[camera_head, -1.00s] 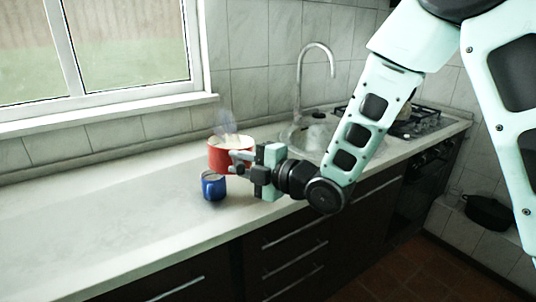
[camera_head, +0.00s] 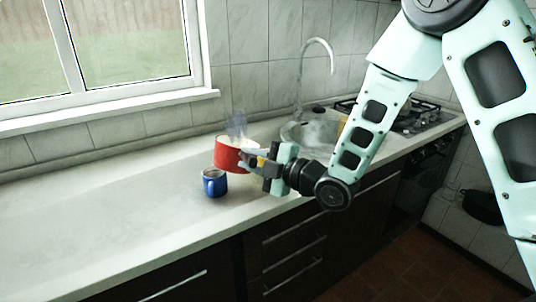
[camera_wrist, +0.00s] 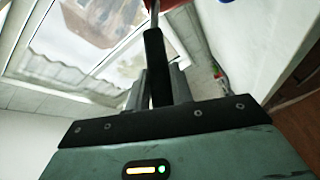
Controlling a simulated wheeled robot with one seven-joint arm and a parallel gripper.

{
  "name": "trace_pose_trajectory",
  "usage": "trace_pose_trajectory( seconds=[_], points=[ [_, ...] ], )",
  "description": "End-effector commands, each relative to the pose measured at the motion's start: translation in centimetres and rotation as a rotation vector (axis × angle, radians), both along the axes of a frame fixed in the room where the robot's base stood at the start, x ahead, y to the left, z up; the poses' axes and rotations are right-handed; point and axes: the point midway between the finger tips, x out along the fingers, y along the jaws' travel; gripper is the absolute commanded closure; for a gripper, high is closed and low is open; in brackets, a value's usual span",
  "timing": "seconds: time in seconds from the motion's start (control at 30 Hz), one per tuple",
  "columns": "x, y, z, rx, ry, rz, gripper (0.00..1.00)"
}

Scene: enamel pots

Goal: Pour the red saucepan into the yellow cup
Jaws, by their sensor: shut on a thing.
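The red saucepan (camera_head: 228,155) is in the middle of the head view, above or beside the blue cup (camera_head: 214,183), with steam over it. It looks slightly tilted. My gripper (camera_head: 258,162) is at its right side, shut on its handle. In the wrist view the dark handle (camera_wrist: 157,65) runs up between the fingers, and a bit of the red pan (camera_wrist: 176,4) shows at the top edge.
The pale counter (camera_head: 110,215) is clear to the left. The sink and its tall tap (camera_head: 330,60) stand behind my arm, with a stove (camera_head: 410,118) farther right. A tiled wall and window bound the back. The front edge drops to dark drawers.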

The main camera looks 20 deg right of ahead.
Motion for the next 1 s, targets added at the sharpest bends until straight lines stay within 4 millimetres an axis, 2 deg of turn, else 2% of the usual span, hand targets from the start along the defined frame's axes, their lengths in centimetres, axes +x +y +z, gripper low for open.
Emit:
trace_pose_trajectory(
  seconds=[1.0],
  points=[
    [1.0, -1.6, 0.6, 0.102, 0.045, 0.000, 1.00]
  ],
)
